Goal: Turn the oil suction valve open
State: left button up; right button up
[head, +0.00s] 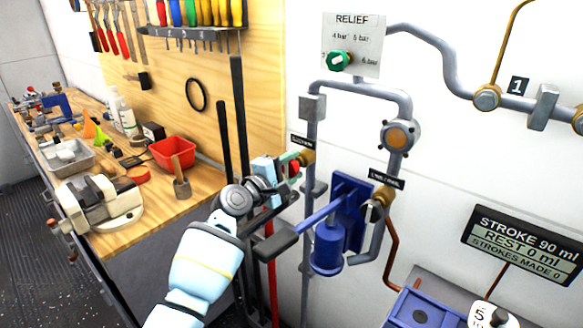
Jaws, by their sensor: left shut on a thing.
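The suction valve is on the grey vertical pipe under a small black label (299,141) that appears to read suction. Its brass body (308,157) shows just right of my gripper, and part of its red handle (294,170) shows between the fingers. My left gripper (292,167) reaches in from the lower left and is shut on the red handle. The fingers hide much of the handle, so I cannot tell its exact angle. My right gripper is not in view.
A blue hand pump (329,247) with a long lever ending in a black grip (275,246) is close below my gripper. A second brass valve (379,200) is to its right. A green relief knob (340,61) is above. A workbench (205,183) with tools stands left.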

pick_arm(q)
jog(key=shift+f, duration=0.1)
dwell(0.3)
jog(key=o, duration=1)
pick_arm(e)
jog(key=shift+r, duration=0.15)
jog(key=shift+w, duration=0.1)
pick_arm(q)
jog(key=shift+s+a, duration=0.4)
jog(key=shift+s, duration=0.05)
jog(key=v, duration=0.6)
jog(key=shift+s+a+p, duration=0.2)
jog(key=shift+s+p, duration=0.05)
jog(key=shift+p, duration=0.2)
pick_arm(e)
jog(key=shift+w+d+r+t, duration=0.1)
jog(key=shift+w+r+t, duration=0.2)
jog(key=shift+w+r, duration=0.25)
